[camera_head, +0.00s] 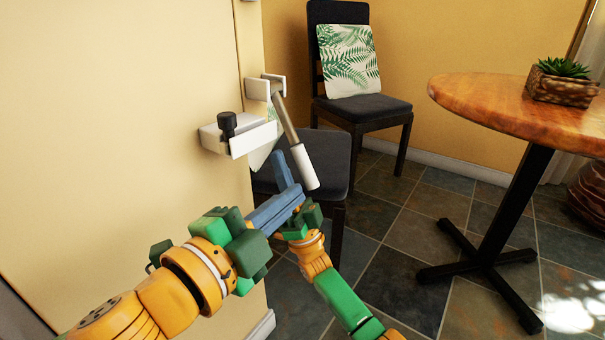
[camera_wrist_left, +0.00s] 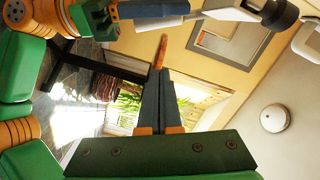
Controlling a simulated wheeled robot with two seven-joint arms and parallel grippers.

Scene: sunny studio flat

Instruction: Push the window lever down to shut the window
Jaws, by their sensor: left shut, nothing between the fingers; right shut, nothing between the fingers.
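The window lever (camera_head: 286,122) is a grey rod with a white grip (camera_head: 304,167). It hangs from a white bracket at the wall's edge and slants down to the right. In the left wrist view its white grip (camera_wrist_left: 232,14) shows at the top. My left gripper (camera_head: 297,197) is shut and empty, below the grip; its fingers also show in the left wrist view (camera_wrist_left: 162,76). My right gripper (camera_head: 279,157) is shut and empty, with its blue fingers pointing up just left of the grip. Whether they touch the lever I cannot tell. The window itself is not clearly visible.
A white block with a black knob (camera_head: 228,124) juts from the cream wall beside the lever. A dark chair (camera_head: 332,150) stands close behind the grip, and another holds a leaf-print cushion (camera_head: 348,60). A round wooden table (camera_head: 470,98) with a plant (camera_head: 563,68) is at right.

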